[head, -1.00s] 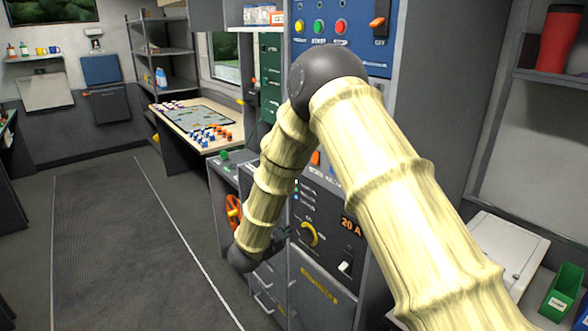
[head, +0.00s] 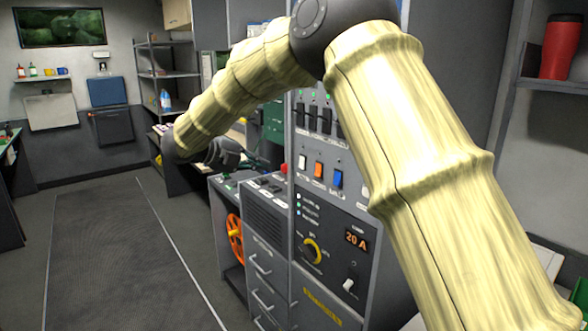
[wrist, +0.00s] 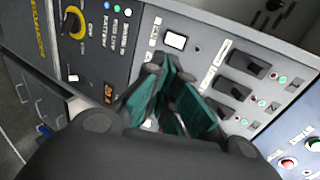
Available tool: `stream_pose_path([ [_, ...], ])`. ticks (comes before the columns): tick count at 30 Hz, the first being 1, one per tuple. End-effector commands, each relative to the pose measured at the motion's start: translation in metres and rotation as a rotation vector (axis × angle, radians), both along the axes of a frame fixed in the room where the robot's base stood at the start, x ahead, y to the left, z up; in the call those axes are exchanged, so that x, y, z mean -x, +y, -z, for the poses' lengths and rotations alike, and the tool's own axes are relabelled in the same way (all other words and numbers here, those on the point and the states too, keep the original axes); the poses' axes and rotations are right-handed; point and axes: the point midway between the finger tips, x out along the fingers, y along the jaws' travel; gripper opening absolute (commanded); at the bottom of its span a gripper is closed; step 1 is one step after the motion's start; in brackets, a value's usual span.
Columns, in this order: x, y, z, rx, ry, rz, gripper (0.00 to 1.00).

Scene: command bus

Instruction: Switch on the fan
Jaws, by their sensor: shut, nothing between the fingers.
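The grey switch panel in the head view carries a row of rocker switches: white (head: 303,162), orange (head: 319,170) and blue (head: 338,178). Their labels are too small to read, so I cannot tell which is for the fan. No fan is clearly seen. My gripper (head: 262,161) is left of these switches, partly lost against dark surfaces. In the wrist view my gripper (wrist: 168,75) has its teal-padded fingers close together, empty, in front of the panel. A white rocker (wrist: 175,40) shows just beyond the fingertips. The fingers hide the panel behind them.
Black breaker switches (head: 314,117) sit above the rockers. Below are a yellow dial (head: 312,250), a "20 A" display (head: 356,239) and a white toggle (head: 349,285). An orange wheel (head: 235,238) is at lower left. The floor mat (head: 115,255) is clear.

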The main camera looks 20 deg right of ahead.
Motion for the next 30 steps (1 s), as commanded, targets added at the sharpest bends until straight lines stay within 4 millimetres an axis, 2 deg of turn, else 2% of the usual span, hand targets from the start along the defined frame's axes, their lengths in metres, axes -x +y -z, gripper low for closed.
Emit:
stream_pose_path([
  [8,-0.007,-0.019,0.009,0.000,0.002,0.000,0.00],
  [23,-0.032,-0.090,0.041,0.001,0.002,0.000,0.00],
  [30,-0.042,-0.115,0.043,0.000,0.001,-0.002,0.00],
])
